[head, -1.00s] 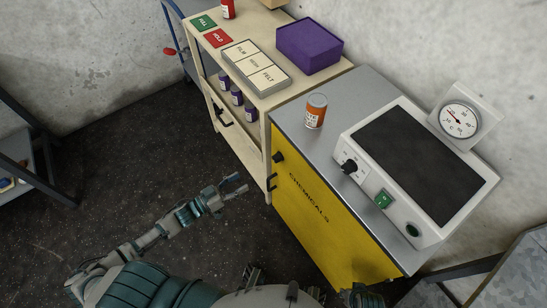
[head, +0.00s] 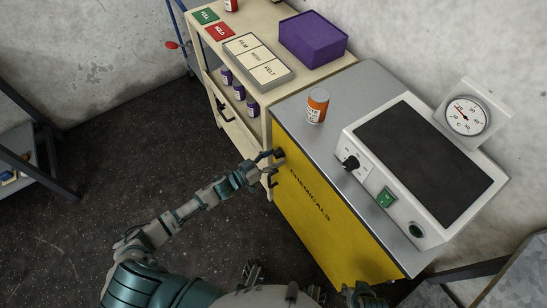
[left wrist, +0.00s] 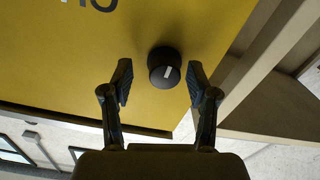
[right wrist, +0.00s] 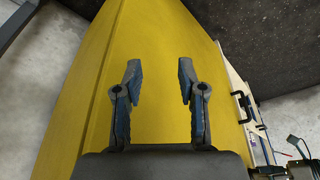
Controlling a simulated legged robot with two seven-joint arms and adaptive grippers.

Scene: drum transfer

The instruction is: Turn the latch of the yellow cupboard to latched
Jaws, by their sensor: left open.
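The yellow cupboard (head: 318,222) carries the word CHEMICALS on its door and a grey top (head: 350,92). Its latch, a round black knob (left wrist: 159,57) with a white mark, sits near the door's edge in the left wrist view. The mark is close to upright there, tilted slightly right. My left gripper (head: 274,161) is open at the door's upper left corner. Its fingers stand on either side of the knob, with visible gaps. In the head view the gripper largely covers the knob. My right gripper (right wrist: 159,68) is open and empty, facing the cupboard's yellow surface.
On the cupboard top stand an orange jar (head: 317,106) and a white device (head: 368,180) with a dark plate, knob and switches. A gauge (head: 467,115) is behind it. A beige cart (head: 240,128) with a purple box (head: 313,38) adjoins the left side.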

